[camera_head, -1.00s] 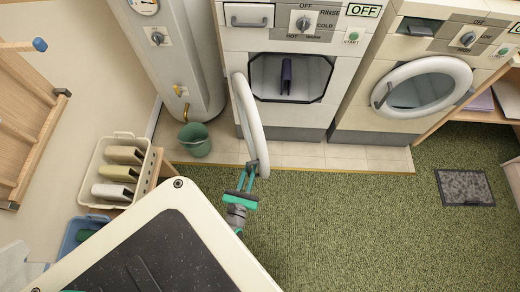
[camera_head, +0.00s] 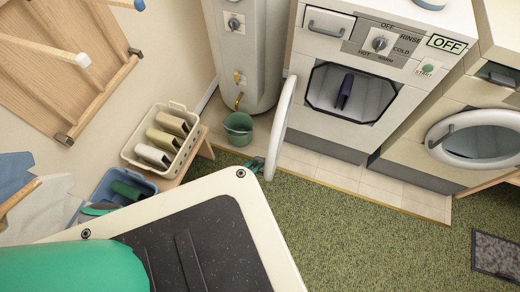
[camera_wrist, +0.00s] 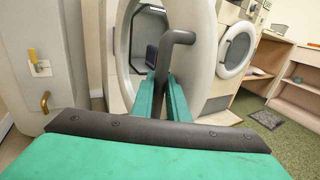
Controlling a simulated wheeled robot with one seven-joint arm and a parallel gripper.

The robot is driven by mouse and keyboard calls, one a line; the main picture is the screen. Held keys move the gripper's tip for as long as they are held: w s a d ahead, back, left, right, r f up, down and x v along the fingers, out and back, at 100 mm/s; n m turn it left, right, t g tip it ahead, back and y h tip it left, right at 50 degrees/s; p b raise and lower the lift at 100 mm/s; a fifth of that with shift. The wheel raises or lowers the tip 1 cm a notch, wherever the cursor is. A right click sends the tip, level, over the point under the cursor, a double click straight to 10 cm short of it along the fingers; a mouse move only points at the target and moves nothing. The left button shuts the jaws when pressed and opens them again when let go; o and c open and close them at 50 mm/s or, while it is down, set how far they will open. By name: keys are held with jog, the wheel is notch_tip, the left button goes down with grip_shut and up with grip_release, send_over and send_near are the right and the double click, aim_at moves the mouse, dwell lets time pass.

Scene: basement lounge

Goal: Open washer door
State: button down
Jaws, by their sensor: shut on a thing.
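The washer (camera_head: 338,133) has its round white door (camera_head: 279,128) swung wide open to the left, seen nearly edge-on in the head view. The square opening shows a dark purple item (camera_head: 344,92) inside. In the wrist view the door (camera_wrist: 203,68) fills the middle, with its dark bent handle (camera_wrist: 178,38) in front. My gripper (camera_wrist: 162,92) has its green fingers on both sides of the handle and is shut on it. In the head view my gripper (camera_head: 257,164) shows only as a small part at the door's lower edge, mostly hidden by my body.
A green bucket (camera_head: 238,127) stands left of the door, below the boiler (camera_head: 247,45).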

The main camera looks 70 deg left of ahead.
jog(key=shift+a, duration=0.3)
jog(key=c, duration=2)
grip_release()
jog(key=shift+s, duration=0.1)
jog(key=v, duration=1)
jog(key=shift+s, duration=0.35)
jog(key=shift+d, duration=0.15)
